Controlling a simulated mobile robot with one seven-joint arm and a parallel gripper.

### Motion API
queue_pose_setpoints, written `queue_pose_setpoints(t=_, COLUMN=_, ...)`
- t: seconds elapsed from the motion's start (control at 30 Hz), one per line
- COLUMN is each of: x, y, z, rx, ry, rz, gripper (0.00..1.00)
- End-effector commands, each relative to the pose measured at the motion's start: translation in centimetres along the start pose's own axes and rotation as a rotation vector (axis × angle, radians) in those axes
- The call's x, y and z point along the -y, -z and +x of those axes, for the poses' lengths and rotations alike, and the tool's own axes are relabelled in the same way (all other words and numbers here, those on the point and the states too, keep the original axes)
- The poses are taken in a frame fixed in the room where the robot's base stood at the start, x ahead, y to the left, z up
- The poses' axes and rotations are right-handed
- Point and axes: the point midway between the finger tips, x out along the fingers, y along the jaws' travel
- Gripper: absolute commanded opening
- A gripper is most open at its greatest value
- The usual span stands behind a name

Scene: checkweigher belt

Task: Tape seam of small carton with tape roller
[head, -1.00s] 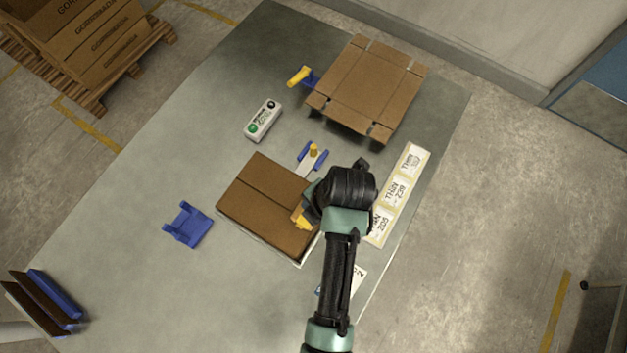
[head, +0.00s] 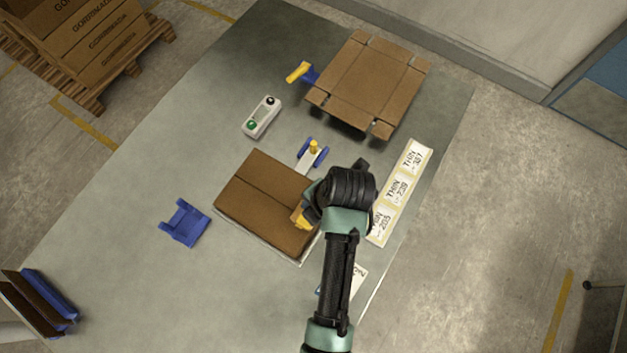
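The small carton (head: 262,197) lies on the grey table with its flaps closed and a seam line running across its top. My gripper (head: 304,214) is at the carton's right side, mostly hidden under my wrist. A yellow part (head: 299,219) shows at the gripper, against the carton's right part; it may be the tape roller's handle, but I cannot tell. Whether the fingers are shut on it is hidden. A blue tool with a yellow handle (head: 301,73) lies at the back, left of the flat carton.
A flattened open carton (head: 368,82) lies at the back. A button box (head: 262,117), a blue and yellow fixture (head: 313,150), a blue cradle (head: 185,223) and a label strip (head: 400,190) lie around.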

Motion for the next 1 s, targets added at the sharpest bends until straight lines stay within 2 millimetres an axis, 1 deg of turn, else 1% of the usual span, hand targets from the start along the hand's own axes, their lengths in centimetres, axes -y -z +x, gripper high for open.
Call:
queue_pose_setpoints(t=0.27, x=0.1, y=0.0, z=0.6, rx=0.0, ry=-0.001, rz=-0.001, gripper=0.0)
queue_pose_setpoints(t=0.47, x=-0.1, y=0.0, z=0.6, rx=0.0, ry=-0.001, rz=-0.002, gripper=0.0)
queue_pose_setpoints(t=0.9, x=-2.7, y=0.6, z=1.2, rx=0.0, ry=-0.001, rz=-0.003, gripper=0.0)
queue_pose_setpoints(t=1.0, x=-3.0, y=0.7, z=1.3, rx=0.0, ry=-0.001, rz=-0.001, gripper=0.0)
